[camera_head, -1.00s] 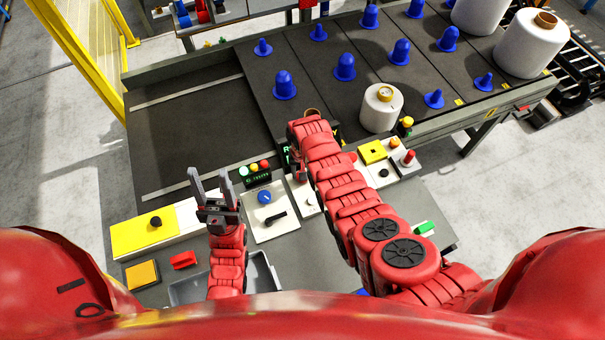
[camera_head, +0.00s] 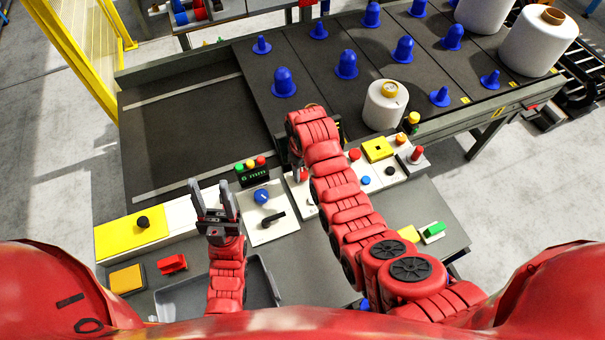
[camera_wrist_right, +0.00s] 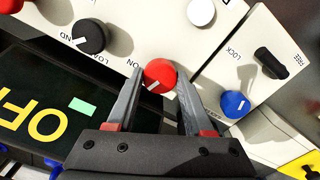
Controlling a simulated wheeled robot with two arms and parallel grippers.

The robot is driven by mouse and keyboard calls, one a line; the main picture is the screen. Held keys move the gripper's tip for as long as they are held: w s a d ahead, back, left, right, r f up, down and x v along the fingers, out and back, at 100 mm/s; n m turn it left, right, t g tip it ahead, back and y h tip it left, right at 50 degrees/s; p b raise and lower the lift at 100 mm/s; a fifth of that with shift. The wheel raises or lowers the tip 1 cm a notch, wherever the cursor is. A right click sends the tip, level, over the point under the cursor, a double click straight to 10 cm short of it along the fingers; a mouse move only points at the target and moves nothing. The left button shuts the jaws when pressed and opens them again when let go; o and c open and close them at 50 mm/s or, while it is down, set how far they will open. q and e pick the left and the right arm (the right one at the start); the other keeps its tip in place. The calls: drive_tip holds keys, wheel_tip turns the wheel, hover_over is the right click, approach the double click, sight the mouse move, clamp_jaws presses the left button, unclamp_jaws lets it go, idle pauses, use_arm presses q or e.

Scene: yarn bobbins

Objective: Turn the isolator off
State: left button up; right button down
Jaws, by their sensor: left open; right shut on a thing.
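The isolator appears to be the red round knob (camera_wrist_right: 159,73) on the white panel, with an "ON" label to its left. Its white pointer line slants to the lower left, roughly toward that label. Any other label is hidden. My right gripper (camera_wrist_right: 156,82) is shut on the red knob, one finger on each side. In the head view the knob (camera_head: 302,175) shows only partly beside my right wrist. My left gripper (camera_head: 214,192) is open and empty, fingers pointing up, left of the blue knob panel.
In the wrist view a black knob (camera_wrist_right: 88,36), a white button (camera_wrist_right: 201,11) and a blue knob (camera_wrist_right: 235,104) flank the isolator. The head view shows a blue dial (camera_head: 262,196), a black lever (camera_head: 273,217), a grey tray (camera_head: 176,303) and several blue cones behind.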

sight(302, 173)
drive_tip(key=shift+f+n+b, duration=0.1)
drive_tip(key=shift+n+b, duration=1)
drive_tip(key=shift+n, duration=0.5)
drive_tip(key=shift+s+n, duration=0.1)
drive_tip(key=shift+n, duration=0.2)
drive_tip(key=shift+c, duration=1.4)
unclamp_jaws()
drive_tip(key=shift+r, duration=0.6)
wheel_tip(302, 173, up, 16)
drive_tip(key=p, duration=1.5)
drive_tip(key=shift+r, duration=0.2)
